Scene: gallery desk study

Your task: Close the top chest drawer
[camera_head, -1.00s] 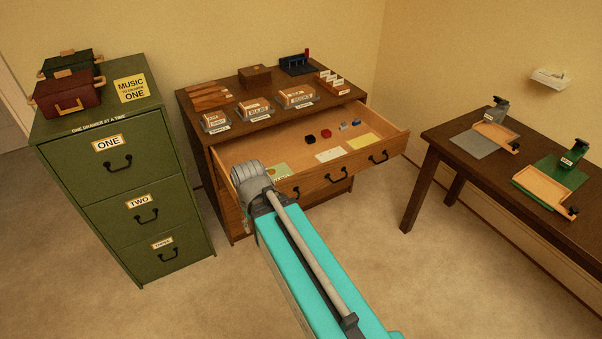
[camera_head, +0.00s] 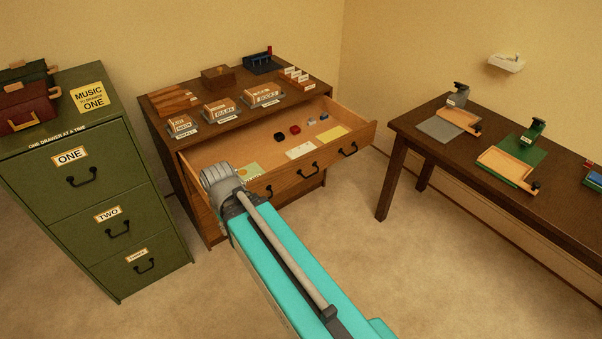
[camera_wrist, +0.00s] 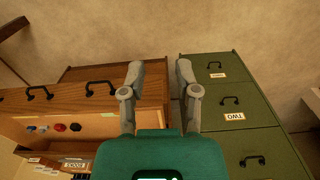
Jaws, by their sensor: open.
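The brown wooden chest (camera_head: 172,165) stands against the back wall, and its top drawer (camera_head: 328,163) is pulled well out. The drawer's front with black handles also shows in the wrist view (camera_wrist: 68,103). Inside lie small black, red and bluish items and several paper cards. In the head view my arm reaches to the drawer's left front corner and hides part of it; my fingers are out of sight there. In the wrist view my gripper (camera_wrist: 159,72) is open and empty, its left finger overlapping the chest's front in the picture. Contact cannot be told.
A green filing cabinet (camera_head: 75,215) stands close to the chest's left, its drawers shut. A dark table (camera_head: 385,180) with trays stands at the right. Boxes and labelled blocks (camera_head: 265,97) sit on the chest top. The carpet in front is clear.

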